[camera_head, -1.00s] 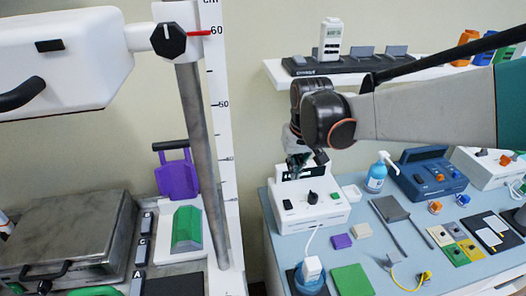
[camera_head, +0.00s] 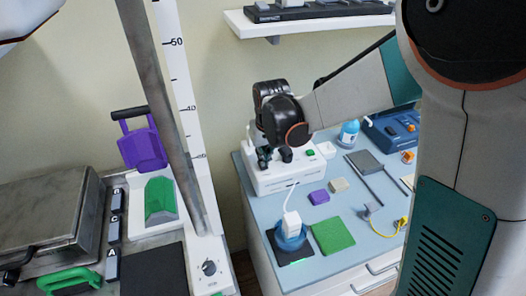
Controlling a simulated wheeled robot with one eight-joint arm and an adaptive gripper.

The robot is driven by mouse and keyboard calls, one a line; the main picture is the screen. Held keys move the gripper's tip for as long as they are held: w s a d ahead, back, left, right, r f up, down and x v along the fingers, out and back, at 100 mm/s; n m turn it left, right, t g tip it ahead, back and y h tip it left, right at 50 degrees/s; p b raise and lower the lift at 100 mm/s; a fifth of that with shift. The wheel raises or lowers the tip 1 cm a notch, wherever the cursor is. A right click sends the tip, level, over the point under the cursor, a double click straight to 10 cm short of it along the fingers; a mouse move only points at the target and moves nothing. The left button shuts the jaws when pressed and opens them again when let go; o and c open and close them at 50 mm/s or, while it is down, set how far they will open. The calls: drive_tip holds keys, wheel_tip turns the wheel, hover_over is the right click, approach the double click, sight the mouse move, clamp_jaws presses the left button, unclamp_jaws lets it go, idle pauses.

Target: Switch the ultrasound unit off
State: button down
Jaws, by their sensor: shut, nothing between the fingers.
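The ultrasound unit appears to be the white box (camera_head: 290,178) at the back left of the light-blue table, with a cable running from its front. Its sloping panel carries a black knob (camera_head: 286,154) and a green button (camera_head: 310,153). My gripper (camera_head: 264,157) is shut and empty, pointing down at the left part of the panel. The black switch at that spot is mostly hidden by the fingers, so I cannot tell its position or whether they touch it. A white applicator (camera_head: 292,222) sits in a blue holder in front of the unit.
A green pad (camera_head: 333,237), a purple block (camera_head: 319,197) and a beige block (camera_head: 339,185) lie in front of the unit. A blue bottle (camera_head: 348,134) stands to the right. A slanted metal post (camera_head: 165,110) with a white ruler rises on the left. A wall shelf (camera_head: 310,22) hangs above.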

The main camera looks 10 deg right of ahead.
idle(0.3)
drive_tip(key=shift+s+d+f+t+b, duration=0.1)
drive_tip(key=shift+s+f+t+b, duration=0.25)
drive_tip(key=shift+f+t+b, duration=0.2)
drive_tip(key=shift+s+t+y, duration=0.3)
drive_tip(key=shift+t, duration=0.15)
drive_tip(key=shift+s, duration=0.15)
drive_tip(key=shift+d, duration=0.1)
